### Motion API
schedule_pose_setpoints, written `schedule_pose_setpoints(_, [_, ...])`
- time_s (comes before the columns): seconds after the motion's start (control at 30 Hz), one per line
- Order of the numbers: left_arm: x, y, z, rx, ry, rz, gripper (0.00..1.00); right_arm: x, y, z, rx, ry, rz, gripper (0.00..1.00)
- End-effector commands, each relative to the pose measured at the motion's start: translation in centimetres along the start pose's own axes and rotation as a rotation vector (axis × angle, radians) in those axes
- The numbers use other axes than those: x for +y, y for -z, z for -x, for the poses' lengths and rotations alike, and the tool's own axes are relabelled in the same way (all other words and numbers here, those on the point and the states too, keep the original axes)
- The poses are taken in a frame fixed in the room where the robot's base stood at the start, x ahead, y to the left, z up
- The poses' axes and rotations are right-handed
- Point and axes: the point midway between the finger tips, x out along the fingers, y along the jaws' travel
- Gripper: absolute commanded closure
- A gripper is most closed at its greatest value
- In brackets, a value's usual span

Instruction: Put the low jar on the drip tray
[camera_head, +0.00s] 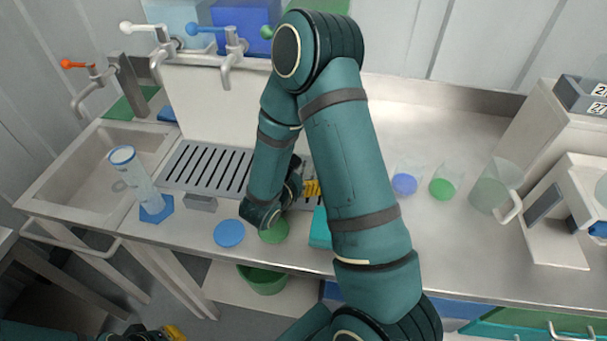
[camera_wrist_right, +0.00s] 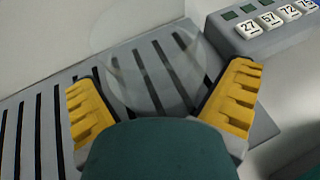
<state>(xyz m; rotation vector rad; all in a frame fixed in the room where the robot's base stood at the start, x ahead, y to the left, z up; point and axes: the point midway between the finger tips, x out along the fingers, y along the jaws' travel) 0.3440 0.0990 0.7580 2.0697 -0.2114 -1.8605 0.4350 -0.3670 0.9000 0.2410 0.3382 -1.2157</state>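The drip tray (camera_head: 209,168) is a grey slotted plate on the counter, partly hidden by my right arm; its dark slots also show in the right wrist view (camera_wrist_right: 40,125). A clear, round, low vessel, which looks like the low jar (camera_wrist_right: 152,75), shows over the slots between and beyond my right fingers; it seems to be at the tray, but I cannot tell whether it rests flat. The head view hides it behind my arm. My right gripper (camera_wrist_right: 165,100) has its yellow fingers wide apart, with no clear contact on the jar. My left gripper (camera_head: 172,333) is at the bottom edge, mostly cut off.
A sink (camera_head: 95,165) and a tall clear bottle (camera_head: 136,178) on a blue pad are at left. Blue (camera_head: 229,233) and green (camera_head: 273,231) discs lie near the front edge. Beakers (camera_head: 405,181) and a clear jug (camera_head: 494,187) stand right. A numbered block (camera_wrist_right: 265,28) is beside the tray.

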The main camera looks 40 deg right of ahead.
Motion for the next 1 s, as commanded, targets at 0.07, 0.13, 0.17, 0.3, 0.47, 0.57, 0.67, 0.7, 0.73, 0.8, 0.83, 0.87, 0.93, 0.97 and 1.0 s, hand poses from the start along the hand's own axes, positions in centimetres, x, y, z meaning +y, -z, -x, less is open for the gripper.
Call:
schedule_pose_setpoints(0.07, [0.0,0.0,0.0,0.000,0.000,0.000,1.00,0.0,0.0,0.0,0.000,0.000,0.000,0.00])
schedule_pose_setpoints(0.13, [0.0,0.0,0.1,0.000,0.000,0.000,1.00,0.0,-0.1,0.0,0.000,0.000,0.000,0.00])
schedule_pose_setpoints(0.17, [0.1,0.0,0.2,0.000,0.000,0.000,1.00,0.0,-0.1,0.1,0.000,0.000,0.000,0.00])
schedule_pose_setpoints(0.3, [0.2,0.0,0.5,0.000,0.000,0.001,1.00,0.1,-0.3,1.1,0.000,-0.005,0.001,0.00])
schedule_pose_setpoints(0.47, [0.3,0.1,0.7,0.002,0.000,0.001,1.00,0.2,-0.3,4.2,0.000,-0.006,0.001,0.00])
schedule_pose_setpoints(0.57, [0.3,0.2,0.8,0.003,0.000,0.002,1.00,0.1,-0.3,6.4,0.000,-0.006,0.003,0.00])
schedule_pose_setpoints(0.67, [0.4,0.3,1.0,0.005,0.001,0.002,1.00,0.1,-0.3,8.4,0.000,-0.006,0.002,0.00])
schedule_pose_setpoints(0.7, [0.4,0.3,1.0,0.005,0.001,0.002,1.00,0.1,-0.3,9.0,0.000,-0.005,0.002,0.00])
schedule_pose_setpoints(0.73, [0.4,0.3,1.1,0.006,0.001,0.002,1.00,0.1,-0.3,9.5,0.000,-0.004,0.002,0.00])
schedule_pose_setpoints(0.8, [0.4,0.3,1.1,0.007,0.001,0.003,1.00,0.1,-0.3,10.5,0.001,-0.004,0.000,0.00])
schedule_pose_setpoints(0.83, [0.4,0.3,1.1,0.007,0.001,0.003,1.00,0.1,-0.3,10.8,0.000,-0.004,0.000,0.00])
schedule_pose_setpoints(0.87, [0.4,0.3,1.2,0.007,0.001,0.003,1.00,0.1,-0.3,11.1,0.000,-0.003,0.001,0.00])
schedule_pose_setpoints(0.93, [0.5,0.4,1.2,0.008,0.001,0.003,1.00,0.0,-0.3,11.7,-0.001,-0.002,0.001,0.00])
schedule_pose_setpoints(0.97, [0.5,0.4,1.2,0.008,0.001,0.003,1.00,0.0,-0.3,11.8,-0.001,-0.001,0.001,0.00])
schedule_pose_setpoints(1.0, [0.5,0.4,1.2,0.008,0.001,0.003,1.00,0.0,-0.3,12.0,-0.001,-0.001,0.001,0.00])
